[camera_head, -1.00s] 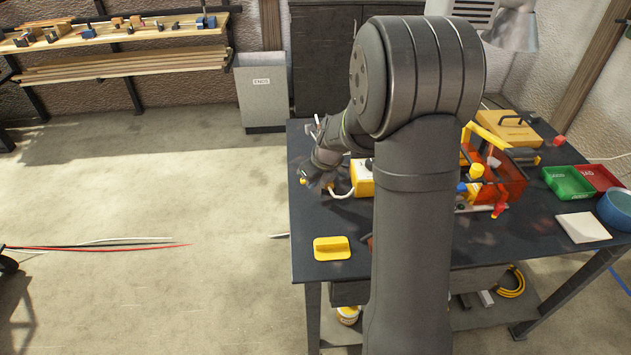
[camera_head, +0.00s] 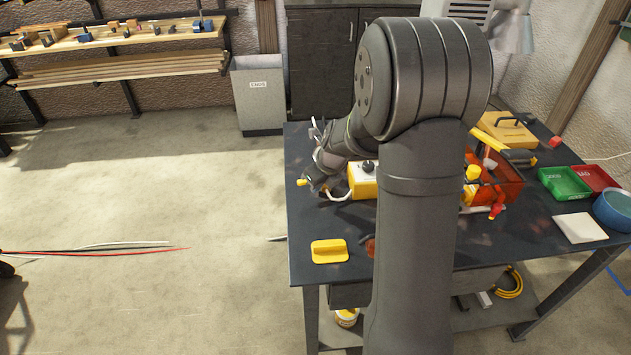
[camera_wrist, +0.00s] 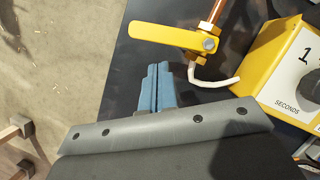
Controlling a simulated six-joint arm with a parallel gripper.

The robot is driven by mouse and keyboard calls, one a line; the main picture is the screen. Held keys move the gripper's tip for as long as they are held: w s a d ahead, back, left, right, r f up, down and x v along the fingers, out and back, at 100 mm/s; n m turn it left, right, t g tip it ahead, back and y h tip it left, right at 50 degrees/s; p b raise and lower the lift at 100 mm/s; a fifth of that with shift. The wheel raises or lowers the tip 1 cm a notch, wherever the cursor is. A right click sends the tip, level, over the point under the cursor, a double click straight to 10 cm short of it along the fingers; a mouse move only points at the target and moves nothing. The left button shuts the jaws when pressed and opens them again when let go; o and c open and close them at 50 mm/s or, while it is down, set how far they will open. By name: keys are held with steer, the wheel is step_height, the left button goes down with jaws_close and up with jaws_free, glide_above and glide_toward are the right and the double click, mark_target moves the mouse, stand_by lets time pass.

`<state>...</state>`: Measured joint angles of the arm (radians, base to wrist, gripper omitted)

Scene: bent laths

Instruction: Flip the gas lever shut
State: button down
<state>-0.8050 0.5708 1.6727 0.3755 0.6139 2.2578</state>
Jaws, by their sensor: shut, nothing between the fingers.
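The gas lever (camera_wrist: 165,37) is a flat yellow handle in the wrist view, joined by a bolt to a brass valve on a copper pipe (camera_wrist: 217,12). The lever points left, across the line of the pipe. In the wrist view the fingertips lie just below the lever's middle, with a small gap in the picture; I cannot tell the height difference. In the head view my wrist hides most of the valve.
A white hose (camera_wrist: 215,80) curves from the valve toward a yellow timer box (camera_wrist: 270,70) at the right. A yellow handled block (camera_head: 329,250) sits on the dark table (camera_head: 410,270) nearer the front. Open floor lies left of the table.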

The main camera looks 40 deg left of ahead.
steer(key=shift+s+d+r, duration=0.3)
steer(key=shift+s+d, duration=0.1)
steer(key=shift+d, duration=0.2)
steer(key=shift+s+d+r, duration=0.25)
steer(key=shift+s+d, duration=0.15)
steer(key=shift+d, duration=0.2)
steer(key=s+v, duration=0.1)
steer(key=v, duration=0.7)
steer(key=shift+s+r, duration=0.2)
steer(key=shift+r, duration=0.15)
steer(key=shift+a, duration=0.1)
